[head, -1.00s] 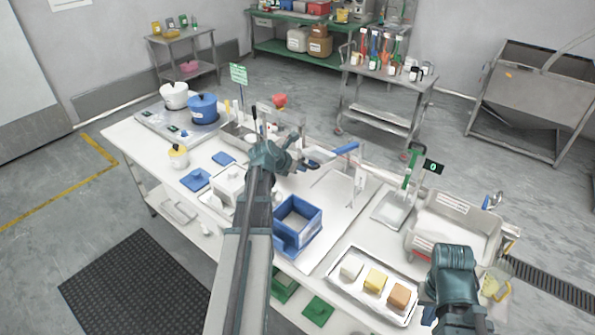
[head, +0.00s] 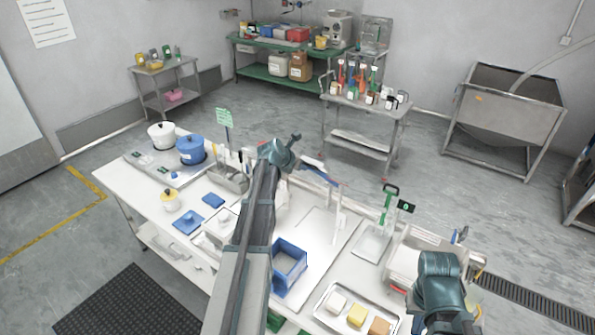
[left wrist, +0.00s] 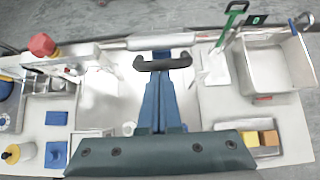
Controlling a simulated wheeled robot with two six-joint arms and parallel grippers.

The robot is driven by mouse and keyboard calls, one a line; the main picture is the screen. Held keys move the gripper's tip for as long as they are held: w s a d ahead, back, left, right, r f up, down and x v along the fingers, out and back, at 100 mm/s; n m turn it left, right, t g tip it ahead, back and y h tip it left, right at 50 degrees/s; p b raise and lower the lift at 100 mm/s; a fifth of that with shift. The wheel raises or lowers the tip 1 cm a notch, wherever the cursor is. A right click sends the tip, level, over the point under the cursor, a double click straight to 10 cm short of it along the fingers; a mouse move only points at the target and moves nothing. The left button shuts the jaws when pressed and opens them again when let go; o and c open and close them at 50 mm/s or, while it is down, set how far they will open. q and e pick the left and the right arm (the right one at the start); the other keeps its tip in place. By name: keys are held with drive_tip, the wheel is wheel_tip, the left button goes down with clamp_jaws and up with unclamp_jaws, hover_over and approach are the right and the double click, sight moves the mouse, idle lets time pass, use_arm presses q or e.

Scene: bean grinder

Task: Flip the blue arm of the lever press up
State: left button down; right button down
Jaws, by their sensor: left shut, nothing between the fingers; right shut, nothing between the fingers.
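The lever press has a thin blue arm (head: 320,173), sloping down to the right just beyond my left gripper in the head view. Its pale upright (head: 341,212) stands on the bench. My left gripper (head: 295,137) is shut and empty, raised above the bench, left of and above the blue arm. In the left wrist view its dark tips (left wrist: 163,63) lie over a blue strip; whether they touch it, I cannot tell. My left arm hides part of the press. My right arm's teal link is at lower right in the head view; its fingers do not show.
A blue bin (head: 289,283) stands on the bench right of my left forearm. A tray (head: 325,318) of blocks and a metal basin (head: 415,250) are further right. Blue and white pots (head: 190,150) stand at the left. A red knob (left wrist: 41,45) stands left of the tips.

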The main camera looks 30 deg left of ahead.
use_arm(q)
drive_tip(key=shift+w+r, duration=0.4)
drive_tip(key=s+a+r+p, duration=0.1)
drive_tip(key=s+r+p, duration=0.1)
drive_tip(key=s, duration=1.2)
idle(0.5)
